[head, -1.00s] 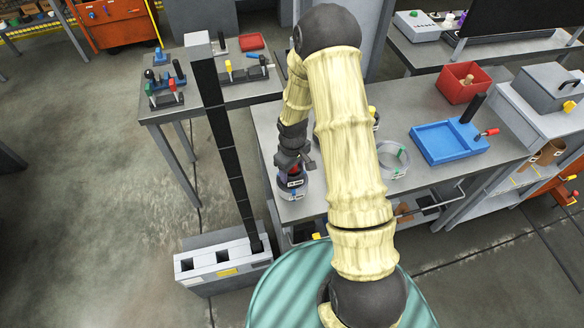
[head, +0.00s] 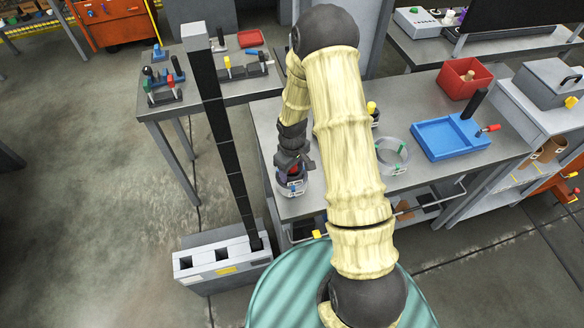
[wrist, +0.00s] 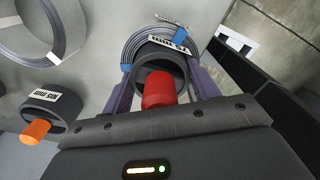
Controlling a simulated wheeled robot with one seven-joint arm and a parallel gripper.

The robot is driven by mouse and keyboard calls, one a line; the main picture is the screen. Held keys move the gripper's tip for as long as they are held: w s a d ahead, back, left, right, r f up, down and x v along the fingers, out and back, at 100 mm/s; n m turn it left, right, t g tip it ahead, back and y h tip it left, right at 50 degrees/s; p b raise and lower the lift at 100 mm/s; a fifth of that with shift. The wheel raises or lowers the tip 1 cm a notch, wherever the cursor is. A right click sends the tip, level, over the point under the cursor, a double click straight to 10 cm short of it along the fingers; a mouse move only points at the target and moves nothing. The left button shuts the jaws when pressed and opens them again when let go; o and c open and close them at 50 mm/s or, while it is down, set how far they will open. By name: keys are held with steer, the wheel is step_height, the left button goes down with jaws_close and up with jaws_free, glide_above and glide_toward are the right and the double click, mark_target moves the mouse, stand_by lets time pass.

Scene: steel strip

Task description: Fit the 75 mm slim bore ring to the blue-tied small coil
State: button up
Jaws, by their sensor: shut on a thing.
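The ring (wrist: 183,66) is a short dark cylinder with a red handle (wrist: 158,88) and a label reading 75 mm. My gripper (wrist: 160,78) is shut on it, one purple finger on each side. The blue-tied coil (wrist: 132,50) of grey strip lies directly beneath and beyond the ring in the wrist view, its blue tie (wrist: 181,36) showing beside the label. How deep the ring sits in the coil's bore is hidden. In the head view my gripper (head: 291,168) is low over the coil (head: 291,190) at the bench's left end.
A ring with an orange handle (wrist: 36,131), labelled 105 mm, stands nearby. A larger coil (wrist: 65,25) lies beside it; a green-tied coil (head: 392,155) shows in the head view. A blue tray (head: 450,137) and a red bin (head: 464,80) stand farther right.

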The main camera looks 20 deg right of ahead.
steer(key=shift+f+b, duration=0.4)
steer(key=shift+f, duration=0.15)
steer(key=o, duration=1.1)
steer(key=shift+o, duration=0.2)
steer(key=shift+r, duration=0.15)
step_height(320, 180, up, 17)
steer(key=b, duration=0.2)
steer(key=shift+b, duration=0.4)
steer(key=shift+s+r, duration=0.1)
steer(key=s+r+m+t, duration=0.2)
steer(key=s+m, duration=0.4)
steer(key=s, duration=0.8)
steer(key=shift+r+m+t, duration=0.3)
steer(key=shift+r, duration=0.1)
